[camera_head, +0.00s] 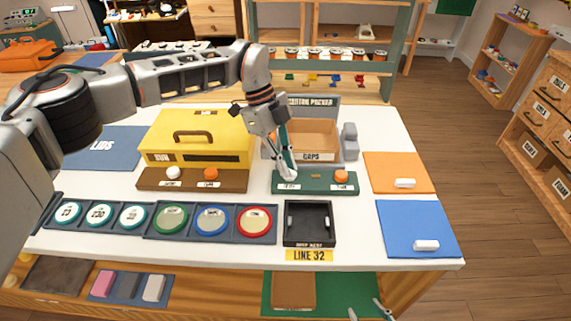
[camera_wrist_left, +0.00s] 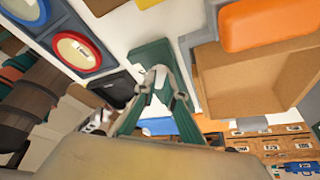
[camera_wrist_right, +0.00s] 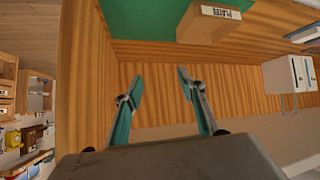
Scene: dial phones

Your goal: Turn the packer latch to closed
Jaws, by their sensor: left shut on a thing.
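The carton packer (camera_head: 315,101) stands at the table's back middle, with an open cardboard box marked CAPS (camera_head: 318,136) in it. Its green front panel (camera_head: 316,188) carries an orange knob (camera_head: 341,177) at right and a small label at left. My left gripper (camera_head: 287,173) reaches down to the panel's left end, its fingers shut on a small pale latch. The fingers mostly hide the latch, so its angle cannot be told. The left wrist view shows the fingertips (camera_wrist_left: 156,79) together over the green panel (camera_wrist_left: 150,54). My right gripper (camera_wrist_right: 160,88) is open and empty, low in front of the table.
A yellow case (camera_head: 198,139) with a brown knob panel (camera_head: 192,180) stands left of the packer. A row of round dials (camera_head: 171,219) and a black tray (camera_head: 309,240) lie in front. Orange (camera_head: 390,166) and blue mats (camera_head: 405,217) lie at right.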

